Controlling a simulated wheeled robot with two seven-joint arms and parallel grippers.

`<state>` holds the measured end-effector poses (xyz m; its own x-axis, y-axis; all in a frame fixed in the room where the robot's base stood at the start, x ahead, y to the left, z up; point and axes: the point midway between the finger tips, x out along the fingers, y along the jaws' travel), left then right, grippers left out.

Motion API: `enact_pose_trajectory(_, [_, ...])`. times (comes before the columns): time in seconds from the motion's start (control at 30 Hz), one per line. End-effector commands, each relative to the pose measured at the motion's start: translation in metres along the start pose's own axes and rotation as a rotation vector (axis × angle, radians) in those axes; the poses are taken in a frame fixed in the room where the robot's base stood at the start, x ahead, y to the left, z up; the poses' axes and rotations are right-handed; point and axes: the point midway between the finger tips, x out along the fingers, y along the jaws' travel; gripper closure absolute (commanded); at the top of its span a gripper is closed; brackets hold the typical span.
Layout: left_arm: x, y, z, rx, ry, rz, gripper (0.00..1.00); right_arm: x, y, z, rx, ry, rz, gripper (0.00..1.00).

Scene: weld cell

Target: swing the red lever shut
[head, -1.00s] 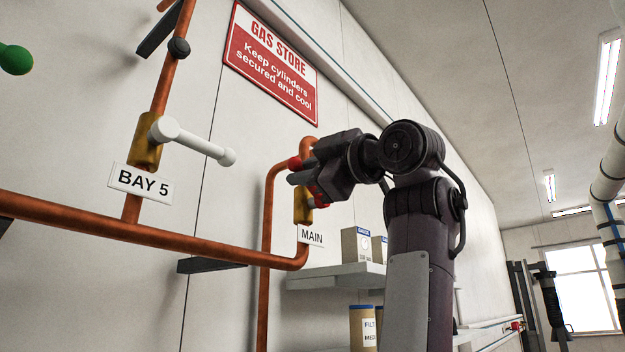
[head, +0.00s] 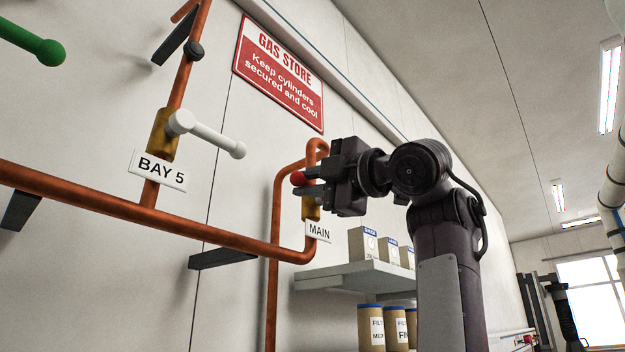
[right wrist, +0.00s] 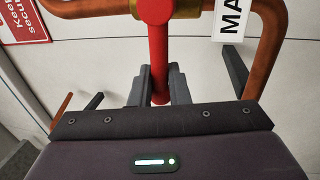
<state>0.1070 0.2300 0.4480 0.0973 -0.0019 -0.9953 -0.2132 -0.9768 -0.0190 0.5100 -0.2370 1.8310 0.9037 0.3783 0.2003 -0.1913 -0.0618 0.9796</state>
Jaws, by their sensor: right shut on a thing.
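The rest of the lever is hidden by the gripper there. In the right wrist view the red lever (right wrist: 158,55) runs down from its round hub to between the two fingers of my right gripper (right wrist: 159,90), which is shut on it. My left gripper is not in view.
Copper pipe (head: 130,212) runs along the wall to the MAIN valve. A white lever (head: 212,136) sticks out above the BAY 5 sign (head: 158,170), and a green lever (head: 32,40) is at upper left. A shelf (head: 362,279) with boxes is below right of the gripper.

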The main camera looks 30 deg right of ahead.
Motion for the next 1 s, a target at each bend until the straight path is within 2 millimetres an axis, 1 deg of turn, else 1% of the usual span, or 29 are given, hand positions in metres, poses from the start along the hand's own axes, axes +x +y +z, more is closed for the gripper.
enact_pose_trajectory(0.27, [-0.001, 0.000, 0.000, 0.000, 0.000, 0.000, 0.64, 0.001, 0.000, 0.000, -0.003, 0.001, -0.002, 1.00])
enact_pose_trajectory(0.3, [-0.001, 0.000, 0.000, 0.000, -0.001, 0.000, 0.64, 0.001, 0.000, 0.000, -0.003, 0.001, -0.002, 0.83])
enact_pose_trajectory(0.43, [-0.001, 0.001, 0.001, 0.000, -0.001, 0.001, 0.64, 0.001, 0.000, 0.000, -0.002, 0.000, -0.002, 0.67])
enact_pose_trajectory(0.67, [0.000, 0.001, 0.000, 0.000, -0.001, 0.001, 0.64, 0.000, 0.000, 0.000, 0.000, 0.000, -0.001, 0.67])
enact_pose_trajectory(0.77, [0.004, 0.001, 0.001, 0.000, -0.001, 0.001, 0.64, -0.004, -0.001, 0.000, 0.000, 0.000, 0.001, 0.67])
enact_pose_trajectory(0.87, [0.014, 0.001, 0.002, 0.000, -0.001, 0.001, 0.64, -0.017, -0.004, 0.000, 0.001, 0.000, 0.002, 0.67])
enact_pose_trajectory(1.0, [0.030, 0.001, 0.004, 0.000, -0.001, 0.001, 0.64, -0.041, -0.006, 0.000, 0.001, 0.001, 0.001, 0.67])
